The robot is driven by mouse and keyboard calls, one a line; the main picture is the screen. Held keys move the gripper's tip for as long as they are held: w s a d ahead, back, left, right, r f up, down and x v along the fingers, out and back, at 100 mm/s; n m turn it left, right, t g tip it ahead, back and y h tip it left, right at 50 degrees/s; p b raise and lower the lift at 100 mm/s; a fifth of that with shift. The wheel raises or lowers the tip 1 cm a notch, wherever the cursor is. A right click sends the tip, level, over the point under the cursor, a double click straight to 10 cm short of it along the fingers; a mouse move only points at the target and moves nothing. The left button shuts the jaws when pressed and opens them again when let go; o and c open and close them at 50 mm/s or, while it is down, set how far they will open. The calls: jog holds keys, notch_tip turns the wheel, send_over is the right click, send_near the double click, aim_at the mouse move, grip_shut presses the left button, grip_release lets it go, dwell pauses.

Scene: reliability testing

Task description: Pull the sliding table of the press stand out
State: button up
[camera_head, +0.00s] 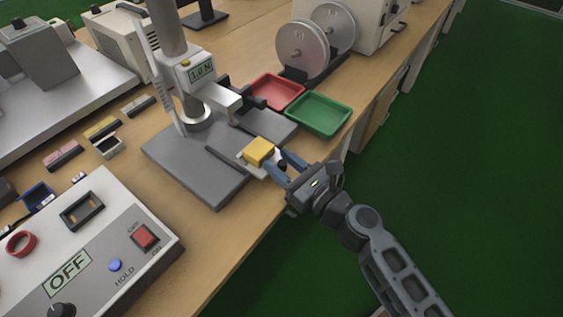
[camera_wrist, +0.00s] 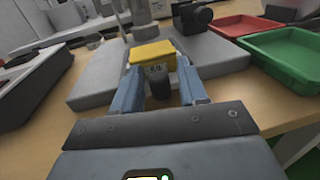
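The press stand (camera_head: 180,95) is a grey column on a wide grey base, with a display reading 1.0 N. A yellow block (camera_head: 258,150) sits on the light sliding table (camera_head: 246,160) at the base's front edge. In the wrist view the yellow block (camera_wrist: 152,52) has a "60" label below it, and a dark handle (camera_wrist: 160,92) points toward me. My gripper (camera_head: 280,165) is at the front of the sliding table. Its blue fingers stand on either side of the handle, with small gaps seemingly visible. Contact is hard to tell.
A red tray (camera_head: 276,79) and a green tray (camera_head: 318,133) lie right of the stand. A control box (camera_head: 75,285) reading OFF is at the front left. Metal reels (camera_head: 303,50) stand behind. The table edge runs close below my gripper, with open green floor beyond.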

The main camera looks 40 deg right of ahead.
jog(key=s, duration=0.2)
jog(key=s+b, duration=0.1)
jog(key=s, duration=0.1)
jog(key=s+d, duration=0.1)
jog(key=s, duration=0.1)
jog(key=shift+s+f, duration=0.15)
jog(key=shift+s, duration=0.2)
jog(key=shift+s+d, duration=0.1)
jog(key=shift+s, duration=0.4)
jog(key=s+a+f+n+g+h, duration=0.1)
jog(key=s+n+g, duration=0.1)
jog(key=s+n, duration=0.5)
jog(key=s+a+f+n+g+h, duration=0.1)
jog(key=s+f+n+g+h, duration=0.1)
jog(key=s+n, duration=0.55)
jog(key=s+a+r+n+t, duration=0.1)
jog(key=s+r+n, duration=1)
jog(key=n, duration=0.8)
jog(key=shift+s+a+r+n, duration=0.25)
jog(key=shift+a+r+n, duration=0.1)
jog(key=shift+r, duration=0.5)
